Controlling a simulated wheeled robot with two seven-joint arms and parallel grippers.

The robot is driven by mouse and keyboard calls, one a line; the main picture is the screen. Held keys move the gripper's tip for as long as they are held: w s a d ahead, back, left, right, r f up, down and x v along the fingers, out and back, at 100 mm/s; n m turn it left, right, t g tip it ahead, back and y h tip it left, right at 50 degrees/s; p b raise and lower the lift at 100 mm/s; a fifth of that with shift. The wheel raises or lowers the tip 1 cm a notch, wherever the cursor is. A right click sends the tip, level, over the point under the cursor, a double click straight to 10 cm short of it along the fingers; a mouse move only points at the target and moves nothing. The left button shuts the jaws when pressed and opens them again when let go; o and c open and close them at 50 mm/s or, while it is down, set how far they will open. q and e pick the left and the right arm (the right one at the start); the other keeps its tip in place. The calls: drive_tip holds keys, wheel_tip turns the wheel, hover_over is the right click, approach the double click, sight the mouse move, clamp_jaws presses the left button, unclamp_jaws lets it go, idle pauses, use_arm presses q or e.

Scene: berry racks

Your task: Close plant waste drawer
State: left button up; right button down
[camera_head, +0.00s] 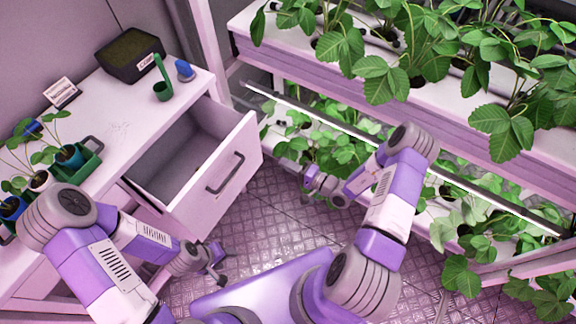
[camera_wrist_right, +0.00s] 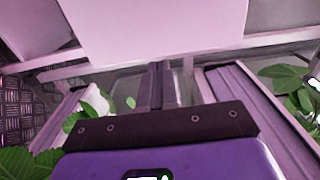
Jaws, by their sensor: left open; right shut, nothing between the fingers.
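The drawer (camera_head: 216,190) stands pulled out of the white cabinet. Its grey inside looks empty, and its pale front carries a dark bar handle (camera_head: 225,173). No label is readable on it. My right gripper (camera_head: 309,179) is shut and empty, to the right of the drawer front and apart from it. In the right wrist view its closed fingers (camera_wrist_right: 158,86) point toward a pale panel, which I cannot identify for certain. My left gripper (camera_head: 219,263) is open and empty, low below the drawer's front, near the floor in the picture.
Plant racks (camera_head: 400,95) stand on the right. Patterned floor (camera_head: 265,225) is clear between.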

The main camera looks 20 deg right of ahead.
sight(254, 148)
drive_tip(key=b+x, duration=0.2)
drive_tip(key=x, duration=0.8)
drive_tip(key=shift+w+a, duration=0.1)
drive_tip(key=shift+a, duration=0.05)
use_arm(q)
wheel_tip(254, 148, down, 2)
drive_tip(key=shift+f, duration=0.25)
